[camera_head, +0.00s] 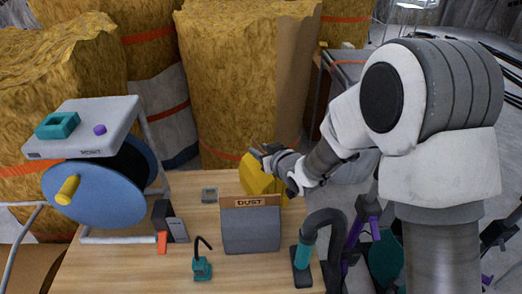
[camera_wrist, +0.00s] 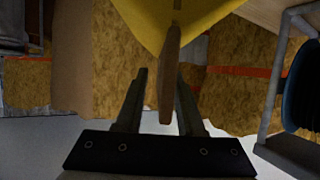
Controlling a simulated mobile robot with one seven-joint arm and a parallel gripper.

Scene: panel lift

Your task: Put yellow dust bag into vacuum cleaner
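The yellow dust bag (camera_head: 262,178) is at the back of the table, behind a grey container (camera_head: 250,236) with a brown strip labelled DUST. I cannot tell whether the bag touches the table. In the wrist view the yellow bag (camera_wrist: 180,20) is at the top, with its brown tab (camera_wrist: 170,75) between my gripper's fingers (camera_wrist: 162,75). A gap shows between the left finger and the tab, so the gripper looks partly open around it. In the head view my gripper (camera_head: 268,155) is at the bag's top. The grey container may be the vacuum cleaner; its inside is hidden.
A blue reel (camera_head: 107,194) with a yellow knob stands left under a grey box (camera_head: 85,127). A teal-handled tube (camera_head: 303,256), a small teal hooked tool (camera_head: 202,266) and a grey-orange block (camera_head: 170,225) are on the wooden table (camera_head: 115,268). Insulation bales (camera_head: 230,75) stand behind.

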